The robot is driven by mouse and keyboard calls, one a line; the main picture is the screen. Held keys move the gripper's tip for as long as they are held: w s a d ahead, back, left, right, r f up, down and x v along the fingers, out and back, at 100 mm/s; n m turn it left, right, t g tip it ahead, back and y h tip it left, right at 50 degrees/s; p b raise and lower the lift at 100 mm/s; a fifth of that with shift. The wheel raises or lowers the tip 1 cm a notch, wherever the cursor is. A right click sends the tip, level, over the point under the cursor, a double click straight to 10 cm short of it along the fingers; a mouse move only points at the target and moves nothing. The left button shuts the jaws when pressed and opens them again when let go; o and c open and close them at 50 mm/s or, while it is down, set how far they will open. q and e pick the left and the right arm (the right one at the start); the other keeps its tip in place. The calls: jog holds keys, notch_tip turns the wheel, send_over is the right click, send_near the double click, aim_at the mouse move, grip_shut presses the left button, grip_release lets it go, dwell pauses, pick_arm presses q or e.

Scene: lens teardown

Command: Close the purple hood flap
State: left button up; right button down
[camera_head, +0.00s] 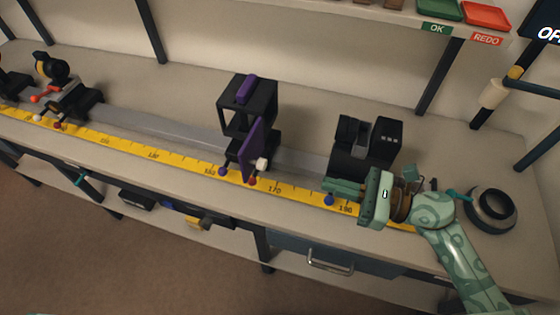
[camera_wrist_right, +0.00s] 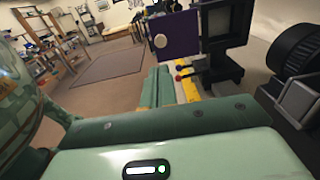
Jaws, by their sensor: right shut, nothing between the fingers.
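The hood (camera_head: 262,100) is a black open box frame with a purple strip on top, standing on the rail carriage. Its purple flap (camera_head: 251,148) stands swung out toward the front of the bench, with a white knob (camera_head: 262,164) on its face. The flap (camera_wrist_right: 180,33) and knob (camera_wrist_right: 160,41) also show in the right wrist view, beside the dark hood frame (camera_wrist_right: 224,24). My right gripper (camera_head: 328,187) is shut and empty, to the right of the flap and apart from it, over the yellow scale. Its closed fingers (camera_wrist_right: 157,86) point toward the flap. My left gripper is not in view.
A black lens unit (camera_head: 366,145) stands just behind my right gripper. A dark ring (camera_head: 491,209) lies at the bench's right. The yellow scale (camera_head: 130,152) runs along the front edge. Another carriage (camera_head: 75,97) stands far left. The stretch between flap and gripper looks clear.

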aim_at(265, 166)
jog(key=p+x, duration=0.1)
jog(key=x, duration=1)
jog(key=shift+w+a, duration=0.2)
jog(key=shift+a, duration=0.25)
jog(key=shift+f, duration=0.1)
